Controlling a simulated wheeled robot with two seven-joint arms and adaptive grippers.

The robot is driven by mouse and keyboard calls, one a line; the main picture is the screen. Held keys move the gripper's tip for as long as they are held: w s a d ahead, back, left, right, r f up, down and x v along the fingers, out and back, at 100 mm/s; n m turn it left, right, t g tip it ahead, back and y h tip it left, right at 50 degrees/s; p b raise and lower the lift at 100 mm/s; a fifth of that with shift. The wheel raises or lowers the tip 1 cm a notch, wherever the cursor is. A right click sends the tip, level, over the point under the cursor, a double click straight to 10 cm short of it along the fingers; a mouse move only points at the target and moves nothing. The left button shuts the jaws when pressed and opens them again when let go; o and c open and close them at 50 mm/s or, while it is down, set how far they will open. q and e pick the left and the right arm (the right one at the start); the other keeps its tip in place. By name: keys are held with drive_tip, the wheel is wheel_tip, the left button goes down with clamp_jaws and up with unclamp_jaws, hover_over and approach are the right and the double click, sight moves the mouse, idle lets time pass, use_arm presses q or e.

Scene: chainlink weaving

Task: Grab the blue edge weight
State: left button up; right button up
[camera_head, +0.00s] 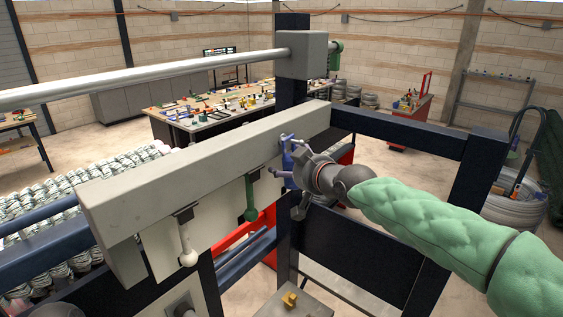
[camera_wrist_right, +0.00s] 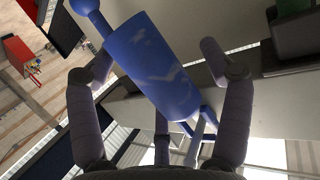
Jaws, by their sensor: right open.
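The blue edge weight (camera_head: 287,160) hangs at the right part of the long grey beam (camera_head: 200,165), partly hidden by my right gripper. In the right wrist view the blue edge weight (camera_wrist_right: 150,65) is a tilted blue cylinder with a narrower knobbed end at upper left. My right gripper (camera_head: 284,156) is at the weight, its arm coming in from the right. In the wrist view my right gripper's (camera_wrist_right: 157,62) fingers are open, one on each side of the weight. The left finger looks close to it; contact cannot be told.
A green weight (camera_head: 251,198) and a white weight (camera_head: 187,245) hang from the beam to the left. A dark blue frame post (camera_head: 292,90) and rail (camera_head: 400,133) stand near my right arm. A yellow piece (camera_head: 290,299) lies on a grey surface below.

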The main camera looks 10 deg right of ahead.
drive_tip(key=shift+w+f, duration=0.15)
drive_tip(key=shift+w, duration=0.3)
drive_tip(key=shift+v, duration=0.8)
drive_tip(key=shift+c, duration=0.6)
drive_tip(key=shift+s+d, duration=0.1)
drive_tip(key=shift+s, duration=0.15)
drive_tip(key=c, duration=0.9)
drive_tip(key=shift+w+f, duration=0.1)
drive_tip(key=shift+w, duration=0.25)
drive_tip(key=c, duration=0.6)
drive_tip(key=shift+r, duration=0.2)
